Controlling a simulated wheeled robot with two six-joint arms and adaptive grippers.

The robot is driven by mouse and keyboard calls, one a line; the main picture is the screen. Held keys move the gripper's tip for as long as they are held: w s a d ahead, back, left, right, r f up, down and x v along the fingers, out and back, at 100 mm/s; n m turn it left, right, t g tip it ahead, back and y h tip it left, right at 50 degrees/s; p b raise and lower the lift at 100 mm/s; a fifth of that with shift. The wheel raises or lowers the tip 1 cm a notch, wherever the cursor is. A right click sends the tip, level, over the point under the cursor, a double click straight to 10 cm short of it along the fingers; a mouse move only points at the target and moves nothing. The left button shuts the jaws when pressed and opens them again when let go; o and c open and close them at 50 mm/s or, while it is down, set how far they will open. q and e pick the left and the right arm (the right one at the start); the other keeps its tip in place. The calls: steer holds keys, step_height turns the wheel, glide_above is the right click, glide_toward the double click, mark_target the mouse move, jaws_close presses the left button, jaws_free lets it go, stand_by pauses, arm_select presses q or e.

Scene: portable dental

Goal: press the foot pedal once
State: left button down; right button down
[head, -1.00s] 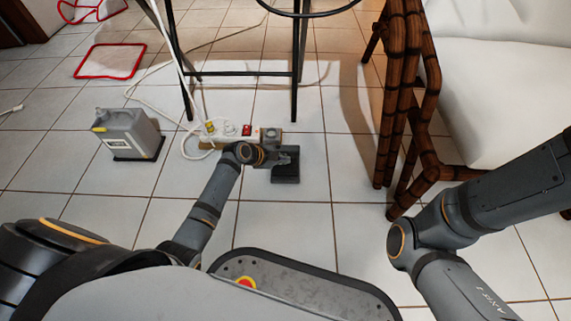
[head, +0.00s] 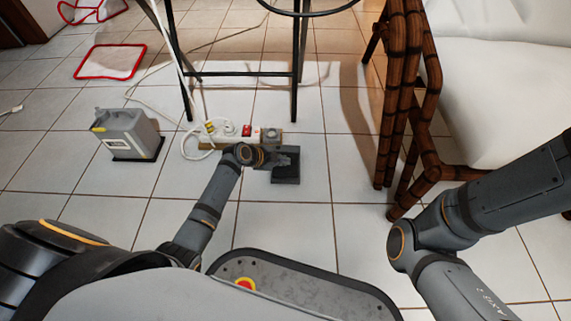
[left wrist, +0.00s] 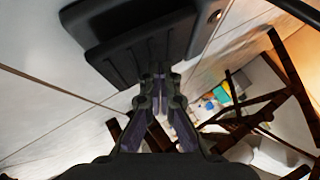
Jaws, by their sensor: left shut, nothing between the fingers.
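The foot pedal (head: 286,180) is a small dark grey block on the tiled floor, just in front of the power strip. My left gripper (head: 289,155) is shut and empty, low over the pedal's back part in the head view. In the left wrist view the pedal (left wrist: 135,45) fills the upper middle, with a ribbed face, and the shut fingertips (left wrist: 158,78) overlap its edge. I cannot tell whether they touch it. My right arm shows at the right of the head view, but its gripper is out of frame.
A power strip (head: 222,138) with plugs and cables lies behind the pedal. A grey canister (head: 128,133) stands to the left. Black stand legs (head: 295,85) rise behind. A bamboo-framed chair (head: 390,120) stands to the right. The floor right of the pedal is clear.

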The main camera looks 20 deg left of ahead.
arm_select(q)
steer(key=shift+f+b, duration=0.35)
steer(key=shift+f, duration=0.2)
stand_by(0.4)
steer(key=shift+s+r+p, duration=0.1)
steer(key=shift+r+p, duration=0.85)
steer(key=shift+p, duration=0.05)
steer(key=shift+r, duration=0.2)
steer(key=shift+r+p, duration=0.2)
steer(key=shift+p, duration=0.1)
step_height(320, 180, up, 5)
steer(key=p, duration=0.4)
steer(key=shift+f, duration=0.15)
